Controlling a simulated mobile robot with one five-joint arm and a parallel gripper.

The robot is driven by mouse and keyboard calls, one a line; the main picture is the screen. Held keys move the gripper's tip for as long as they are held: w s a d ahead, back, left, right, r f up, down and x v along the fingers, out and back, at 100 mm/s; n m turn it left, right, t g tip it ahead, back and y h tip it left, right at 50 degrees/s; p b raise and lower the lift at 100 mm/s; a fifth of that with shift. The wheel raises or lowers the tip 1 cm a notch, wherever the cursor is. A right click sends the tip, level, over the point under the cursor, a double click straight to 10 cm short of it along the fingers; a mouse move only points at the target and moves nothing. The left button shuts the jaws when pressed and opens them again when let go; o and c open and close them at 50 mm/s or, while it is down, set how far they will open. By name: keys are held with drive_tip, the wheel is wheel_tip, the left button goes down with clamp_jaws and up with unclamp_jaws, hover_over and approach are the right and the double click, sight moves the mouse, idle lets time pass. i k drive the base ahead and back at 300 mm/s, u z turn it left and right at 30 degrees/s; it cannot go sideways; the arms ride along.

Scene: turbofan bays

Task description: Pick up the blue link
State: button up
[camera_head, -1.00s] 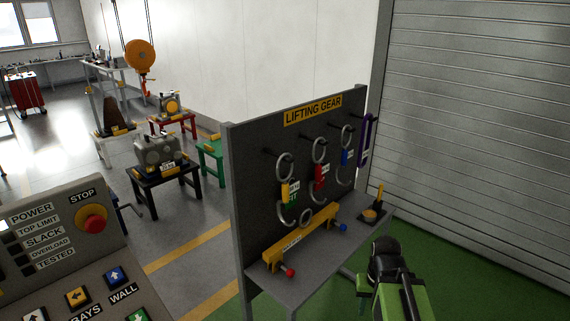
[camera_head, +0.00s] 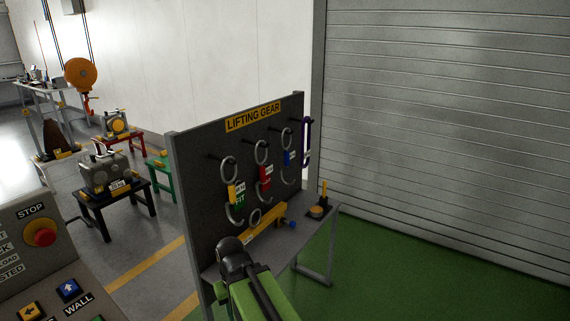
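The blue link (camera_head: 287,158) hangs on the dark board, with a grey ring above it and a grey hook below. It is right of the red link (camera_head: 265,177) and left of a purple loop (camera_head: 307,142). A small pale tag shows beside it. My green and black arm reaches up from the bottom, in front of the shelf and below the links. It is apart from the blue link in the picture. The gripper's fingers are not visible, so I cannot tell what they do.
The board (camera_head: 180,215) labelled LIFTING GEAR also holds a yellow link (camera_head: 232,194). A yellow beam (camera_head: 266,222) lies on the grey shelf (camera_head: 318,226) below. A control panel (camera_head: 30,262) is at lower left. Green floor (camera_head: 400,270) right of the shelf is clear.

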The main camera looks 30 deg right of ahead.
sight(287, 156)
drive_tip(key=z, duration=0.05)
drive_tip(key=i, duration=0.95)
drive_tip(key=u, duration=0.05)
